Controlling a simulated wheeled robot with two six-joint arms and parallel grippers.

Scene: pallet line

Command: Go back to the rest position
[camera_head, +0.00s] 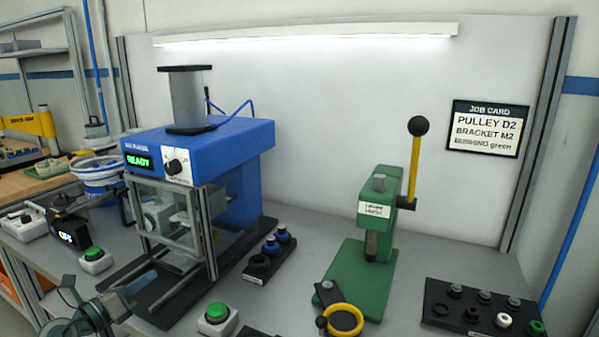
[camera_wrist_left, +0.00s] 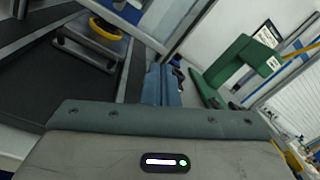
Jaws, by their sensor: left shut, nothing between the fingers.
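My left gripper (camera_head: 143,281) is low at the left of the head view, in front of the blue press and close to its black base. In the left wrist view its blue-grey fingers (camera_wrist_left: 162,86) are together, with nothing between them. My right gripper is not in view. The task names no other object.
The blue press (camera_head: 225,150) reads READY and has a clear-fronted frame. Green buttons (camera_head: 217,313) (camera_head: 95,255) flank its base. A green lever press (camera_head: 375,235), a yellow ring (camera_head: 345,320) and a black parts tray (camera_head: 440,312) stand to the right.

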